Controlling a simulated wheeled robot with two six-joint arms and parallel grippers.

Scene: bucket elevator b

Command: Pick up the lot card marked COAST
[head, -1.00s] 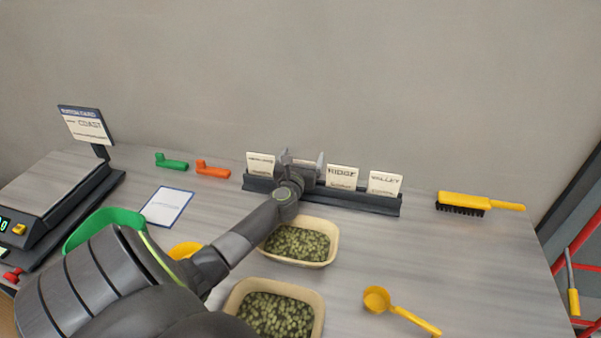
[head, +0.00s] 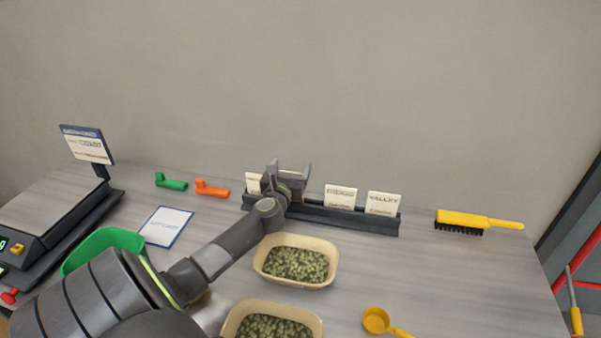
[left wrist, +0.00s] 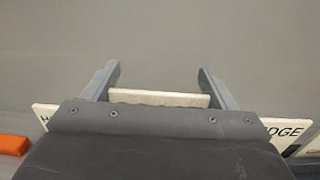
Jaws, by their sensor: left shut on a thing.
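My left gripper (head: 288,168) is shut on a pale card (head: 293,175) at the card rack (head: 350,217). In the left wrist view the card's top edge (left wrist: 158,97) spans between the two fingers (left wrist: 160,88). The face of the held card is hidden, so its word cannot be read. It sits between a partly covered card (head: 252,183) at the left and the RIDGE card (head: 340,197). Whether its lower edge is clear of the rack is hidden. A sign (head: 86,144) by the scale reads COAST. My right gripper is not in view.
The VALLEY card (head: 382,203) stands at the rack's right end. Two tubs of green pellets (head: 296,264) are in front. A yellow brush (head: 475,220) lies right, a yellow scoop (head: 376,320) at front. Green (head: 171,182) and orange (head: 212,189) pieces lie left of the rack.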

